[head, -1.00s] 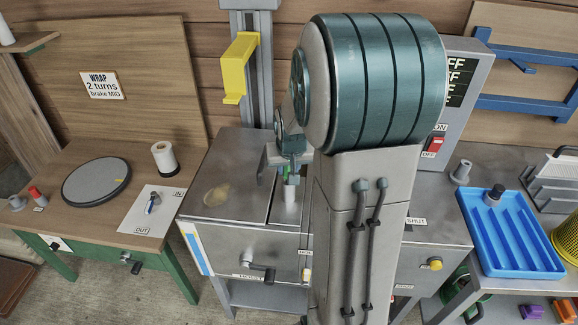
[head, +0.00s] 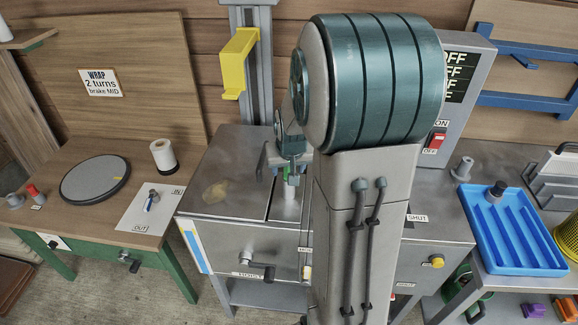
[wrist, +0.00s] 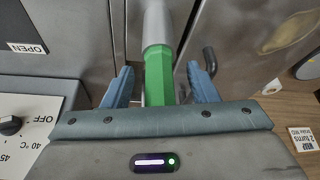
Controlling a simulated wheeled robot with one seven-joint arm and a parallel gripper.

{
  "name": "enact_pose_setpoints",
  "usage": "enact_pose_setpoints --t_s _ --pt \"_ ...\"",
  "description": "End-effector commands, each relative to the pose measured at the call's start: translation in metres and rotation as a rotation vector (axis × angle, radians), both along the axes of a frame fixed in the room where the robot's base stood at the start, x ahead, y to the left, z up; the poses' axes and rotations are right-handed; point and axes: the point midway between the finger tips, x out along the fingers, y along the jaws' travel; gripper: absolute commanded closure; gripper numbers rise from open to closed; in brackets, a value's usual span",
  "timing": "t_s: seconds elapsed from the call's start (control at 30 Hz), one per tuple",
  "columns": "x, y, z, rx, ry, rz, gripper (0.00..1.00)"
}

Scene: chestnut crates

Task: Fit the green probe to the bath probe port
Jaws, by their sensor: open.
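The green probe (wrist: 159,76) shows in the wrist view as a green shaft running into a pale grey cylinder (wrist: 157,25). In the head view the green part (head: 285,170) is just visible above this upright cylinder (head: 289,204) at the steel bath (head: 226,178). I cannot tell whether the cylinder is the bath probe port or part of the probe. My gripper (wrist: 164,82) is open, with one blue finger on each side of the green shaft and gaps showing. In the head view my gripper (head: 286,167) is partly hidden by my arm.
A yellow bracket (head: 236,62) on a grey column stands behind the bath. A wooden bench (head: 127,215) with a round dark disc (head: 95,179) is at left. A blue tray (head: 512,232) is at right. A control box (head: 466,80) stands behind my arm.

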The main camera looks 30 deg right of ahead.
Motion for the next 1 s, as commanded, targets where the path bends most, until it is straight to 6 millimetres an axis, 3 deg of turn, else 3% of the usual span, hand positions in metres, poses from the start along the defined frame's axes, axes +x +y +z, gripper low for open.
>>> enact_pose_setpoints --t_s 0.27,0.7,1.0 --pt "-0.007 0.002 0.02 -0.002 -0.005 0.0 0.47" --pt "-0.038 0.013 0.1 -0.002 -0.005 0.0 0.47" --pt "-0.05 0.017 0.127 0.0 -0.001 0.0 0.47"
